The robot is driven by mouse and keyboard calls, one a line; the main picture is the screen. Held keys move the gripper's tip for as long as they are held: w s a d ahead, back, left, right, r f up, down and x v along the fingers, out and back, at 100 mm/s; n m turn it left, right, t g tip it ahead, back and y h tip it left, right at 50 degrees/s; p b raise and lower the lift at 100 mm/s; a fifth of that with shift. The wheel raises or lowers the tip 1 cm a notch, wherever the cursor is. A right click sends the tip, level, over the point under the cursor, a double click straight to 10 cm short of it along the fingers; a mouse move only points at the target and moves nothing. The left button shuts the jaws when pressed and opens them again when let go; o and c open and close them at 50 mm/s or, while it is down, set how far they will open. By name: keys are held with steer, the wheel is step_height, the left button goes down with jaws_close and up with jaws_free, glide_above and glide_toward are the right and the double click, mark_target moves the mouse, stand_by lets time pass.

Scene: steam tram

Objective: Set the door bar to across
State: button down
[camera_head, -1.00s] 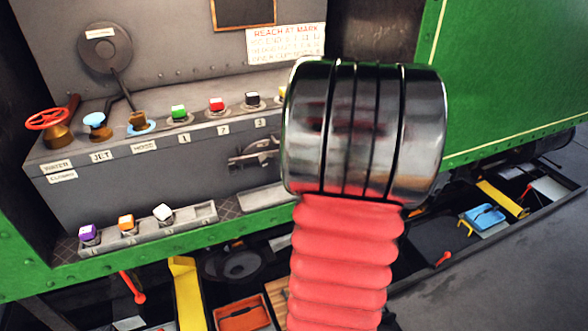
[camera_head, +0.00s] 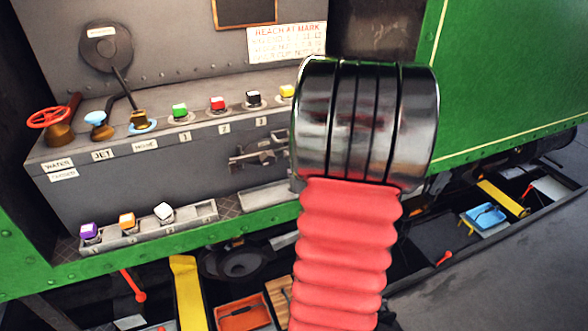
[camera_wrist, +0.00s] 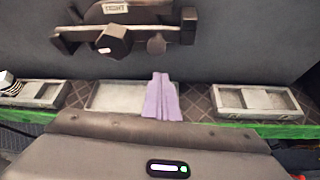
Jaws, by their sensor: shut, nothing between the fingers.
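The door bar (camera_head: 252,158) is a grey metal bar on the front face of the dark grey box. In the wrist view the bar (camera_wrist: 75,42) lies roughly level, with a dark faceted knob (camera_wrist: 115,41) on it and a small label plate above. My gripper (camera_wrist: 161,98) shows there as two pale purple fingers pressed together, empty. In that picture it appears below and right of the knob; I see no contact with the bar. In the head view my arm's chrome cuff and red bellows hide the gripper and the right end of the bar's surroundings.
Shallow grey trays (camera_wrist: 258,102) line the ledge below the box. Purple, orange and white blocks (camera_head: 163,211) stand in the left one. A red valve wheel (camera_head: 49,117), a blue knob (camera_head: 95,118) and several coloured blocks (camera_head: 218,104) stand on the box top.

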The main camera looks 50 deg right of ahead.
steer(key=shift+s+f, duration=0.25)
steer(key=shift+f, duration=0.4)
steer(key=a+v, duration=0.1)
steer(key=v, duration=0.9)
steer(key=shift+w, duration=0.45)
steer(key=shift+a+r, duration=0.1)
